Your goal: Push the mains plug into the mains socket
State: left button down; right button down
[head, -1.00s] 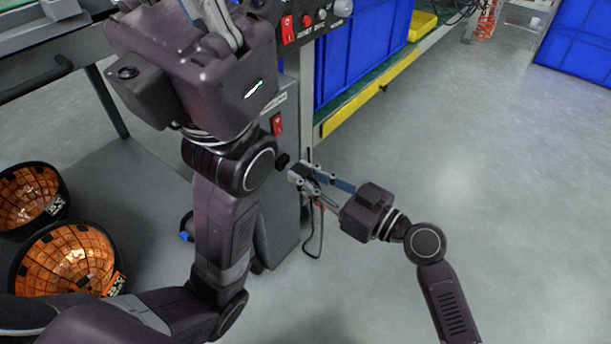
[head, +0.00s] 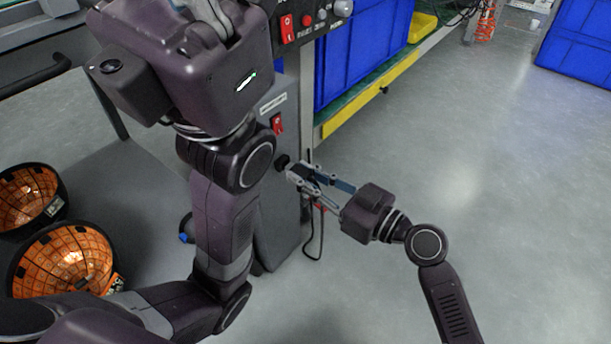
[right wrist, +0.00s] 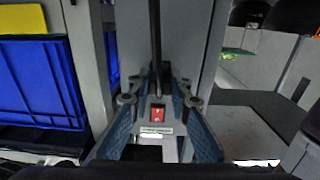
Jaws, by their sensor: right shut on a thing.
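My right gripper (head: 297,177) is shut on the black mains plug (head: 283,161), which pokes out just past the fingertips towards the side of a grey cabinet. In the right wrist view the dark plug (right wrist: 160,78) sits between the fingertips, and its black cable (right wrist: 155,30) runs up the picture. I cannot make out the mains socket; the plug and fingers may cover it. I cannot tell whether the plug touches the cabinet. My left gripper (head: 205,12) is at the top edge, partly cut off, and its opening does not show.
The grey cabinet (head: 283,225) carries a red switch (head: 277,124) above the plug; the switch also shows in the right wrist view (right wrist: 157,113). A cable loop hangs below my right gripper. Orange-lined bowls (head: 70,262) lie at left. A blue bin (head: 360,50) stands behind. Floor at right is clear.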

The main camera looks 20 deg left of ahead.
jog(key=shift+w+a, duration=0.15)
jog(key=shift+a, duration=0.25)
jog(key=shift+a, duration=0.15)
jog(key=c, duration=1.7)
grip_release()
jog(key=shift+d, duration=0.5)
jog(key=v, duration=1.1)
jog(key=shift+c, duration=0.2)
